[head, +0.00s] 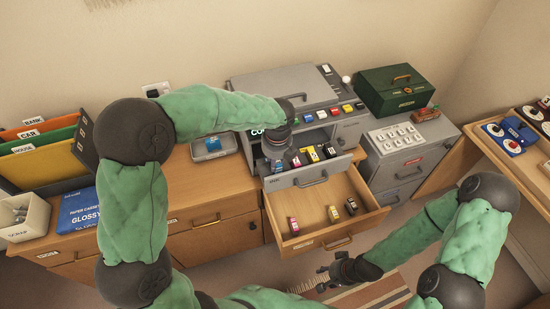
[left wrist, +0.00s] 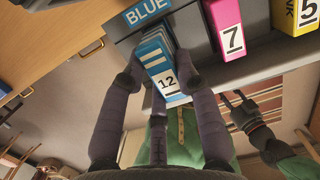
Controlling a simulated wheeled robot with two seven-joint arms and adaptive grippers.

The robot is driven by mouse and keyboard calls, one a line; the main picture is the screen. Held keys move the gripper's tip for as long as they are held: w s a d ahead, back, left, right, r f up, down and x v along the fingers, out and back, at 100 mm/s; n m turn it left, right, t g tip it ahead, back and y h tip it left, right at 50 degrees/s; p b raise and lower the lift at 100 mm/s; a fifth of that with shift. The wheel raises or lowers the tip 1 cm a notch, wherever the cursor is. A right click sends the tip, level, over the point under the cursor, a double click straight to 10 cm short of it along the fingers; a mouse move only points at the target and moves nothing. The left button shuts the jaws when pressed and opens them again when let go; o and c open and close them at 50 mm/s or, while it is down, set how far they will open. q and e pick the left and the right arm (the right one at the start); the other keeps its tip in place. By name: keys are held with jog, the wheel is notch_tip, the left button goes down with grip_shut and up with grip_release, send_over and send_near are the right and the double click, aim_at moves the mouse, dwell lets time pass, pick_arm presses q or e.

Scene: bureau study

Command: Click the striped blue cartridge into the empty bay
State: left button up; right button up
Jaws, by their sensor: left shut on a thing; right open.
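The striped blue cartridge (left wrist: 165,72), with white bands and the label 12, is between the fingers of my left gripper (left wrist: 162,82). It is at the bay under the BLUE label (left wrist: 147,12); how deep it sits cannot be told. In the head view my left gripper (head: 277,160) is at the left end of the pulled-out printer tray (head: 312,176) and mostly hides the cartridge. Pink (head: 296,159), yellow (head: 313,154) and black (head: 329,151) cartridges stand in the tray to the right. My right gripper (head: 338,271) is open and empty, low in front of the drawer.
An open wooden drawer (head: 310,240) below the tray holds pink (head: 293,225), yellow (head: 333,214) and black (head: 351,206) cartridges. The grey printer body (head: 280,88) rises behind the tray.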

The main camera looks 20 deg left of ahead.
aim_at(277, 164)
pick_arm(q)
jog(key=shift+f, duration=0.5)
jog(key=shift+f+b, duration=0.5)
jog(key=shift+f, duration=0.4)
dwell(0.7)
jog(key=o, duration=1.2)
jog(key=r, duration=0.4)
jog(key=s+r, duration=0.1)
jog(key=r, duration=0.3)
jog(key=d+r, duration=0.1)
jog(key=r, duration=0.3)
jog(key=shift+s, duration=0.25)
